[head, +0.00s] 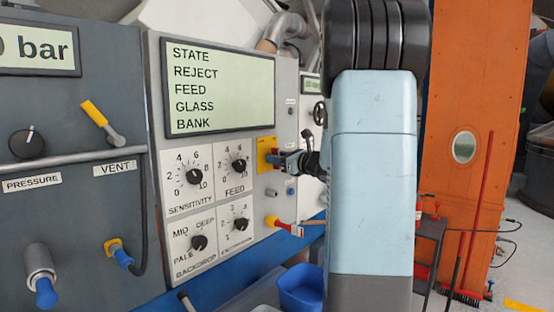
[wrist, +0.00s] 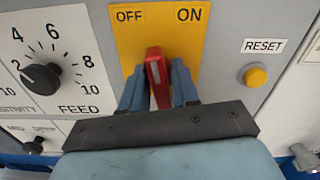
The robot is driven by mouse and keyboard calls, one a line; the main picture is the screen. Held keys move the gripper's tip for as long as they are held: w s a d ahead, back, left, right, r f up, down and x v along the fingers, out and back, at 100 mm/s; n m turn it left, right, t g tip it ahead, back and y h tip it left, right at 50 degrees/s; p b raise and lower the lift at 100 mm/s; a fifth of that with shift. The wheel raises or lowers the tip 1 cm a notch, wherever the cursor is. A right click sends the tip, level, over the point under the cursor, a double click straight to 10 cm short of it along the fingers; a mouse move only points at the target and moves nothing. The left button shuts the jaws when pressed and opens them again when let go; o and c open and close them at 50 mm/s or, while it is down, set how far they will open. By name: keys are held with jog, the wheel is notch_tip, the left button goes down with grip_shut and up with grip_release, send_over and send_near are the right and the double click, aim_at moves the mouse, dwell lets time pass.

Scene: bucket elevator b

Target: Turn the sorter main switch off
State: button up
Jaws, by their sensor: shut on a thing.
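The sorter main switch is a red handle (wrist: 156,72) on a yellow plate (wrist: 195,62) marked OFF at upper left and ON at upper right. In the wrist view the handle's end lies between the two words, leaning slightly left. My gripper (wrist: 158,76) has its blue fingers on both sides of the handle and is shut on it. The handle is mostly hidden there.
A FEED dial (wrist: 40,79) is left of the plate and a yellow RESET button (wrist: 256,76) is right of it. In the head view a red-and-yellow valve handle (head: 282,225) sticks out below the switch. A blue bin (head: 300,287) stands lower down.

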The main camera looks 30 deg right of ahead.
grip_shut()
jog(key=n, duration=0.3)
jog(key=shift+a, duration=0.1)
jog(key=shift+a+f+n, duration=0.1)
jog(key=shift+n, duration=1.9)
jog(key=o, duration=0.8)
grip_release()
jog(key=shift+c, duration=0.2)
